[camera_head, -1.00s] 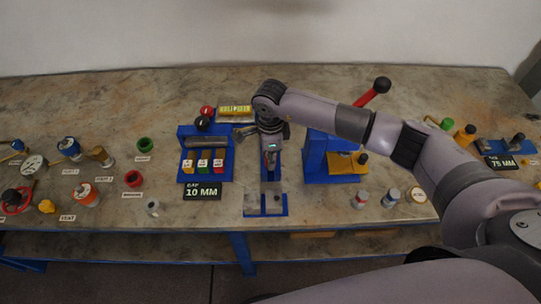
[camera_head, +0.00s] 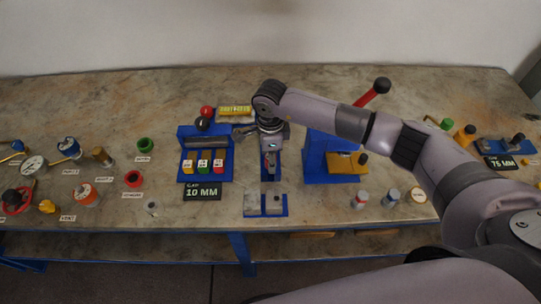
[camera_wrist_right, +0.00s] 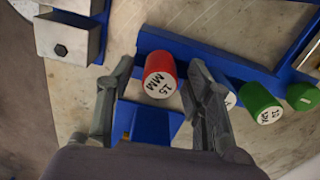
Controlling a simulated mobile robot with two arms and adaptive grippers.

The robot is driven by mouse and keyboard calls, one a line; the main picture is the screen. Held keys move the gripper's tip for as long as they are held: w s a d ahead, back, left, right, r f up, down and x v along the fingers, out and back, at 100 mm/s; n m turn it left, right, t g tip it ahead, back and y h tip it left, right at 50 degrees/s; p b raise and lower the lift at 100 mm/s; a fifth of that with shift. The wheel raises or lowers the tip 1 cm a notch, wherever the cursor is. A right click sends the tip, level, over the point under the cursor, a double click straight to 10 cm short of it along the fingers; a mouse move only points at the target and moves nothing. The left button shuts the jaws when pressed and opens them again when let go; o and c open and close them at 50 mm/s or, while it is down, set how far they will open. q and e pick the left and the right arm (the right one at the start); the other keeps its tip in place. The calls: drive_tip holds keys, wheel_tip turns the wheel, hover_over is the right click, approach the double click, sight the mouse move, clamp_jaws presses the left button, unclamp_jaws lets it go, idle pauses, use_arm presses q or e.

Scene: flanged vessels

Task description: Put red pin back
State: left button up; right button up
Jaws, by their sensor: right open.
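The red pin (camera_wrist_right: 158,72), a short cylinder with a white end marked "15 MM", is in the right wrist view. It stands at a blue fixture (camera_wrist_right: 152,122), between the two fingers of my right gripper (camera_wrist_right: 160,78). The fingers are spread, with a visible gap on each side of the pin. In the head view my right gripper (camera_head: 265,135) is over the blue stand in the middle of the bench; the pin is hard to make out there. My left gripper is not in view.
A green pin (camera_wrist_right: 262,106) and a partly hidden white-ended one are right of the right finger. Metal blocks (camera_head: 265,203) sit at the stand's front. A blue rack (camera_head: 181,145) is to the left, above a "10 MM" sign (camera_head: 202,191). A blue press (camera_head: 315,158) is close right.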

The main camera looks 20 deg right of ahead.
wheel_tip(320, 180, up, 12)
drive_tip(key=b, duration=0.3)
